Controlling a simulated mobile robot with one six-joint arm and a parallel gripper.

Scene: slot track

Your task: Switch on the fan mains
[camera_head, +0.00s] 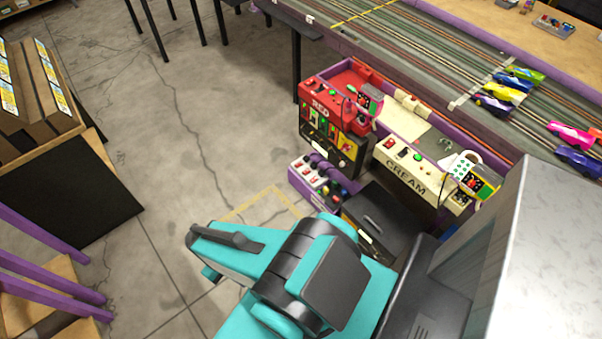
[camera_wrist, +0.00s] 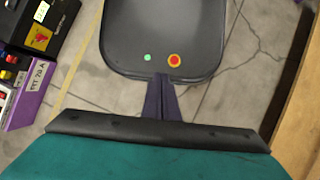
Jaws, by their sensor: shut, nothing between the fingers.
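No label reading fan mains is legible, so I cannot tell which switch it is. In the head view, a purple unit (camera_head: 322,182) low by the track table carries red-and-white switches and coloured knobs. The purple unit also shows at the left edge of the wrist view (camera_wrist: 38,95), cut off by the frame. Above it are a red control box (camera_head: 318,106) marked RED and a cream control box (camera_head: 400,168) marked CREAM, with switches and buttons. My gripper (camera_wrist: 161,78) is shut and empty. It is apart from the units, over the floor; its fingers are hidden in the head view.
The slot track (camera_head: 420,55) with several toy cars runs along the back right. A dark box (camera_head: 385,215) with a handle stands near my arm. A wooden stand (camera_head: 45,150) is at the left, with purple legs (camera_head: 50,275) below. The concrete floor (camera_head: 215,110) between is clear.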

